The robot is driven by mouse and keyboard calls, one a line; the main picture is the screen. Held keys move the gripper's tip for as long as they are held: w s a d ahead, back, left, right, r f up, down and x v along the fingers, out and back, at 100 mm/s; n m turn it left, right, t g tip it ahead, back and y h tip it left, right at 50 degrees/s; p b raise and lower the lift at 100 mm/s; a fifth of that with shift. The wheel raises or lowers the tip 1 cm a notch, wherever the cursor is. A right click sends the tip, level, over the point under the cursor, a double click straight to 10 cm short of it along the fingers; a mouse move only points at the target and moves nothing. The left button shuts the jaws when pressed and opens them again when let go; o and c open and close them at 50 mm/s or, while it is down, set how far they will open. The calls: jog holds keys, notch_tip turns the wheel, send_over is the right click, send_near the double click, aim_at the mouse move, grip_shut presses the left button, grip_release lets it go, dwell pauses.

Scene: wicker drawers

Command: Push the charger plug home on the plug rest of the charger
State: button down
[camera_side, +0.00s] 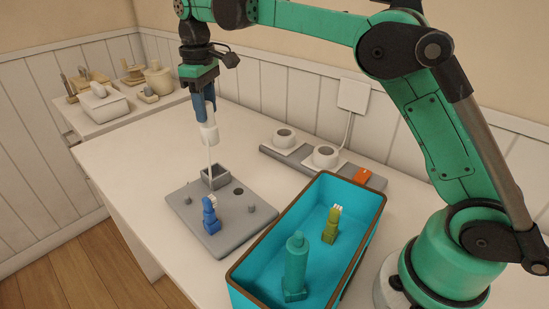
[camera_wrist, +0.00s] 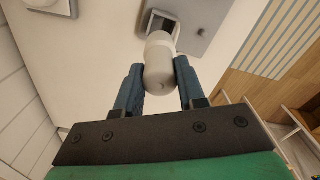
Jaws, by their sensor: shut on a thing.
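My gripper (camera_side: 206,119) has blue fingers and points down over the left part of the table. In the wrist view my gripper (camera_wrist: 159,72) is shut on a white rounded piece (camera_wrist: 158,50). In the side view this white piece (camera_side: 209,136) hangs upright below the fingers, with a thin pale stem under it. The stem runs down to a grey open square cup (camera_side: 215,178) on a grey base plate (camera_side: 240,222); I cannot tell whether it touches. The white piece is well above the cup. No part is clearly marked as charger plug or plug rest.
A blue upright piece (camera_side: 210,216) and short pegs stand on the plate. A turquoise bin (camera_side: 262,262) holds a teal bottle and a yellow-green piece. Behind lies a grey strip (camera_side: 300,166) with two white rings, an orange part and a cable to the wall.

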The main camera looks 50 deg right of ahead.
aim_at(208, 127)
jog(key=shift+a, duration=0.2)
jog(key=shift+f, duration=0.1)
jog(key=shift+f, duration=2.8)
jog(key=shift+f, duration=2.2)
jog(key=shift+c, duration=2.2)
grip_release()
jog(key=shift+d+r, duration=0.1)
jog(key=shift+r, duration=2.75)
jog(key=shift+r, duration=0.1)
